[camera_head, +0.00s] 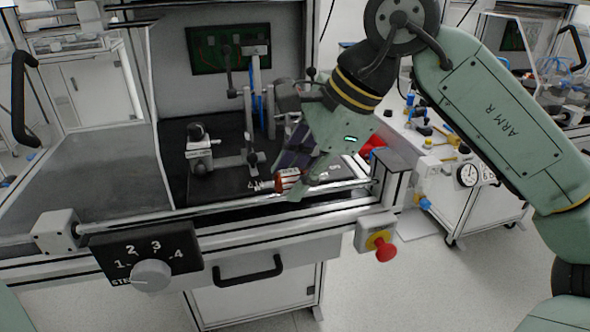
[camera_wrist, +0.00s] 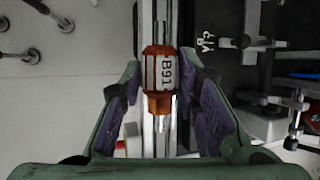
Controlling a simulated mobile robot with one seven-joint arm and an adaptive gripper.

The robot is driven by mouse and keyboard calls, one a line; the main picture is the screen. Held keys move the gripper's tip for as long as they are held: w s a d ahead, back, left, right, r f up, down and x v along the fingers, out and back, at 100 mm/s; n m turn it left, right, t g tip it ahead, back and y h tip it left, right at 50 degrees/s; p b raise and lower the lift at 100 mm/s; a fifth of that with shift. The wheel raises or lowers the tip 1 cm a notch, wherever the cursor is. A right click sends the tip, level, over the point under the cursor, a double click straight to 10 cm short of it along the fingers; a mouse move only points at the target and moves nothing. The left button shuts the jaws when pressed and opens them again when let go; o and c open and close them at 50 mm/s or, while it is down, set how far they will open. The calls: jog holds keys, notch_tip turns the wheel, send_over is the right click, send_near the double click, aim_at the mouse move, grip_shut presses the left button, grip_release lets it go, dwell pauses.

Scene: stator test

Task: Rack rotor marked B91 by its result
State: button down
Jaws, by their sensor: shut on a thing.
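The rotor marked B91 (camera_wrist: 158,66) has a copper-orange body, a white label band and a metal shaft. In the wrist view it lies between the purple pads of my gripper (camera_wrist: 159,88), its label facing the camera. In the head view the rotor (camera_head: 288,181) shows at the fingertips of my gripper (camera_head: 296,184), above the bench's front edge near the metal rail. My gripper is shut on the rotor. A test fixture (camera_head: 200,158) stands on the dark bench top, left of the gripper. My fingers hide part of the bench behind them.
A metal rail (camera_head: 230,205) runs along the front edge. A step dial (camera_head: 151,275) numbered 1 to 4 and a red stop button (camera_head: 385,250) are on the front. A clamp stand (camera_head: 252,110) rises behind. Red bins (camera_head: 372,146) sit right of the gripper. A grey surface (camera_head: 85,175) at left is clear.

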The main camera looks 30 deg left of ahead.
aim_at(298, 172)
jog(key=shift+r, duration=0.1)
notch_tip(298, 172, up, 5)
jog(key=p, duration=0.4)
jog(key=shift+d, duration=0.1)
